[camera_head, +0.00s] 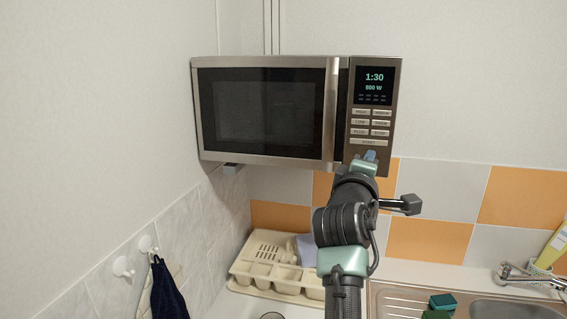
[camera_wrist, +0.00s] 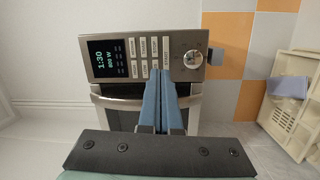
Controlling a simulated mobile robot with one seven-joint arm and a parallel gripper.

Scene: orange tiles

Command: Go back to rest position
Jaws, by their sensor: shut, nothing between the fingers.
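My gripper (camera_head: 370,156) is raised in front of the lower part of the microwave's control panel, just below the wide start button. In the wrist view its two blue fingers (camera_wrist: 160,72) are together, with nothing between them, and their tips overlap the button area. I cannot tell whether they touch the panel. The microwave (camera_head: 265,162) is silver with a dark window and its door is shut. Its display (camera_head: 374,85) reads 1:30 and 800 W. A round knob (camera_wrist: 193,59) shows beside the buttons in the wrist view; in the head view my gripper hides it.
A cream dish rack (camera_head: 262,284) stands below the microwave. A metal sink (camera_head: 505,309) with a faucet (camera_head: 525,275) and green sponges (camera_head: 442,302) is at the lower right. A dark cloth (camera_head: 167,292) hangs on the left wall. The space right of the microwave is clear.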

